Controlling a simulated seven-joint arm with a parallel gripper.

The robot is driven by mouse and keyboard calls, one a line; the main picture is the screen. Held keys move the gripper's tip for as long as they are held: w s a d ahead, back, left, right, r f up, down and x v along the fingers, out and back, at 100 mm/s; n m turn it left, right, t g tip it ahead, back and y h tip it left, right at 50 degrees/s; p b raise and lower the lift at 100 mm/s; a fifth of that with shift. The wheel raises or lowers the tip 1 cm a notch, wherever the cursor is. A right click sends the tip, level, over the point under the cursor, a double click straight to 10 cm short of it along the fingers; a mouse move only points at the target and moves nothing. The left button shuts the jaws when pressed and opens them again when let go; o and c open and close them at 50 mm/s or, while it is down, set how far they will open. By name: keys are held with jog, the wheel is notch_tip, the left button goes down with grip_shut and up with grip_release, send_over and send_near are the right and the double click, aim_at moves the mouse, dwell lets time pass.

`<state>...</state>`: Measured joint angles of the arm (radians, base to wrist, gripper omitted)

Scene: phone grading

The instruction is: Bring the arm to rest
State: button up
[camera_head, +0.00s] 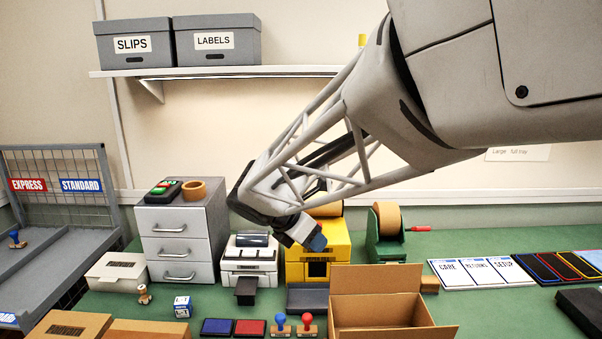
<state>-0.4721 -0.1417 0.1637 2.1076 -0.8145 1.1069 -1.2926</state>
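My arm reaches in from the upper right across the middle of the head view. My gripper (313,240) is at its lower end, in front of the yellow machine (338,255) and above the green bench (480,245). Something blue shows at its tip; I cannot tell whether that is a fingertip or a held thing. The finger gap does not show clearly.
An open cardboard box (375,312) stands below and right of my gripper. A white printer (250,258) and grey drawers (180,240) are to the left. A tape dispenser (387,235) stands right. A shelf (230,71) with two boxes is above.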

jog(key=s+d+f+m+y, duration=0.1)
jog(key=s+d+m+y, duration=0.1)
jog(key=s+d+m, duration=0.3)
jog(key=s+d+f+m+g+y, duration=0.1)
jog(key=s+d+m, duration=0.4)
jog(key=s+m, duration=0.6)
jog(key=s+d+f+m+y, duration=0.1)
jog(key=s+d+m+y, duration=0.3)
jog(key=s+m, duration=0.5)
jog(key=shift+s+d+g, duration=0.4)
jog(key=shift+s+d, duration=0.5)
jog(key=shift+d, duration=0.2)
